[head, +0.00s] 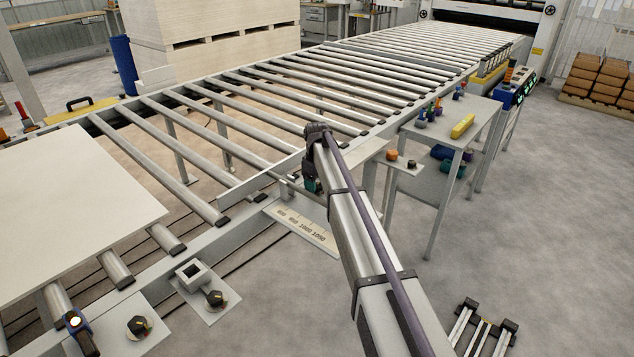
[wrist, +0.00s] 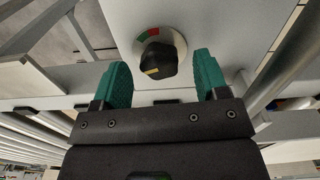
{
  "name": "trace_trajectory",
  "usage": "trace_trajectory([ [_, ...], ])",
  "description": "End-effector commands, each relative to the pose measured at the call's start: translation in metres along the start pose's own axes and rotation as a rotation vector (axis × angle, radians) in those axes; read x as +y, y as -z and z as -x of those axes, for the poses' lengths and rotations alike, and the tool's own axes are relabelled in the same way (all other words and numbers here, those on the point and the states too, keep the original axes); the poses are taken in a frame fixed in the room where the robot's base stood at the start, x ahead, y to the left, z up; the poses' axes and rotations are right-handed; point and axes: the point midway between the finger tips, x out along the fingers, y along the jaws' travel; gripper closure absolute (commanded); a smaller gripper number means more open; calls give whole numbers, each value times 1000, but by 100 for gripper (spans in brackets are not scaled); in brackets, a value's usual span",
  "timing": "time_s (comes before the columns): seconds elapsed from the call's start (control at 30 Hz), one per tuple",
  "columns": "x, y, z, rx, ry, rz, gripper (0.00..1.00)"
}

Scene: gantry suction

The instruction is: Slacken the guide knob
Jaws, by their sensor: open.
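A black knob (wrist: 157,61) with a yellow mark shows in the wrist view, on a round dial (wrist: 144,35) with a red and green band. The dial sits on a light grey plate. My gripper (wrist: 161,72) is open, its two teal fingers apart, with the knob between and just ahead of their tips in the picture. No contact shows, and the depth gap is hard to tell. In the head view my gripper (head: 311,184) is small and partly hidden by my arm, beside the conveyor's side rail; that knob is hidden there.
Two other black knobs (head: 138,325) (head: 216,298) sit on plates at the lower left. A scale plate (head: 303,229) lies along the rail. A white board (head: 70,205) rests on the rollers.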

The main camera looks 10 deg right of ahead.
Motion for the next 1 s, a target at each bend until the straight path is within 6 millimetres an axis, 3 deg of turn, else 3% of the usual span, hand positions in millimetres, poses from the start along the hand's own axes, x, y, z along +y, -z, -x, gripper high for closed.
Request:
trace_trajectory([
  [0.3,0,0,81,0,0,0,33],
  [0.4,0,0,99,0,0,0,33],
  [0.8,0,0,101,0,0,-4,33],
  [0.9,-2,-2,101,0,0,-95,33],
  [0.93,-10,-11,101,0,0,-156,33],
  [1.0,-49,-52,101,-1,0,-304,33],
])
